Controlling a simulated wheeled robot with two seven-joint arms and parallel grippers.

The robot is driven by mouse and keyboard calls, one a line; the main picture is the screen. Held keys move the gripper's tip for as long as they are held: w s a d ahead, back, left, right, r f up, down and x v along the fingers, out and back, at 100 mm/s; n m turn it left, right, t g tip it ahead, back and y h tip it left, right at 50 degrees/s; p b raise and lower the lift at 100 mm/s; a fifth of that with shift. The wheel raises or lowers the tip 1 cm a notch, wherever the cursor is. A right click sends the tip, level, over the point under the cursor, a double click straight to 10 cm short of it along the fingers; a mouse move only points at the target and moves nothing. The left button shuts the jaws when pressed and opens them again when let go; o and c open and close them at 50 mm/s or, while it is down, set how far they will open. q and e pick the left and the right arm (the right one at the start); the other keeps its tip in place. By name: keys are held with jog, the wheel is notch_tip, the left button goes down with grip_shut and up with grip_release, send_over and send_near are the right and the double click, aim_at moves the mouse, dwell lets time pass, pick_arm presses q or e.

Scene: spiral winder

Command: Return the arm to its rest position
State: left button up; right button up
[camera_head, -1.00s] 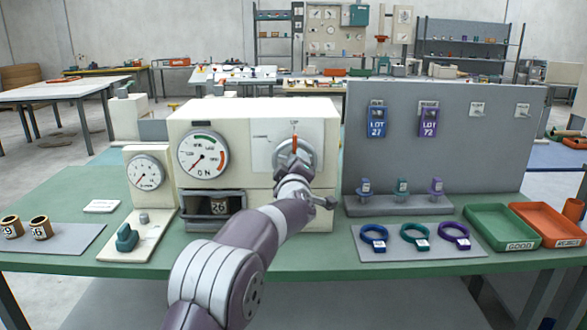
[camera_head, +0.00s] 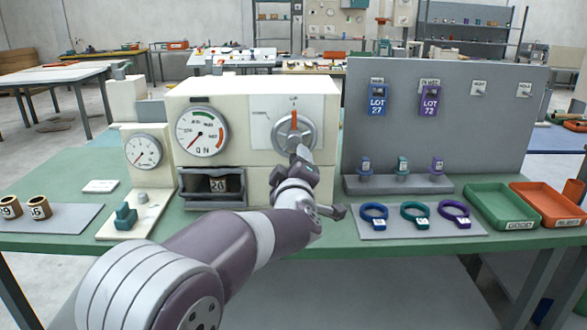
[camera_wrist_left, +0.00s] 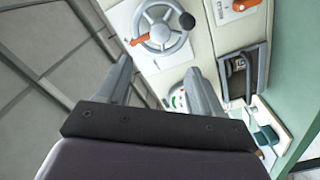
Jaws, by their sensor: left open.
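My left arm comes in from the lower left in the head view. Its gripper (camera_head: 302,160) is in front of the cream machine (camera_head: 258,96), just below the round grey dial with an orange pointer (camera_head: 294,132). The pointer stands upright. In the left wrist view the two fingers (camera_wrist_left: 160,72) are apart with nothing held between them. Beyond them are a spoked handwheel with a dark knob (camera_wrist_left: 160,28) and the machine's drawer-like window (camera_wrist_left: 240,76). My right gripper is not in view.
A small gauge unit with a green switch (camera_head: 125,216) is on the left of the green table. Several coloured rings lie on a grey mat (camera_head: 390,230) to the right, beside a green tray (camera_head: 500,206) and an orange tray (camera_head: 548,203). A grey panel (camera_head: 450,140) stands behind.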

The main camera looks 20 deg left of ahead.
pick_arm(q)
jog(key=s+d+f+m+g+h, duration=0.3)
jog(key=s+f+m+g, duration=0.15)
jog(key=f, duration=0.45)
jog(key=s+d+f+m+g+h, duration=0.3)
jog(key=s+f+m, duration=0.25)
jog(key=f, duration=0.45)
jog(key=s+a+f+m+g, duration=0.25)
jog(key=s+f+g, duration=0.35)
jog(key=s, duration=0.4)
jog(key=s+a+f+m+g+y, duration=0.1)
jog(key=s+a+f+m+g, duration=0.2)
jog(key=s, duration=0.8)
notch_tip(320, 180, up, 16)
jog(key=n+p, duration=0.1)
jog(key=p, duration=1.6)
jog(key=shift+a, duration=0.3)
jog(key=shift+t, duration=0.25)
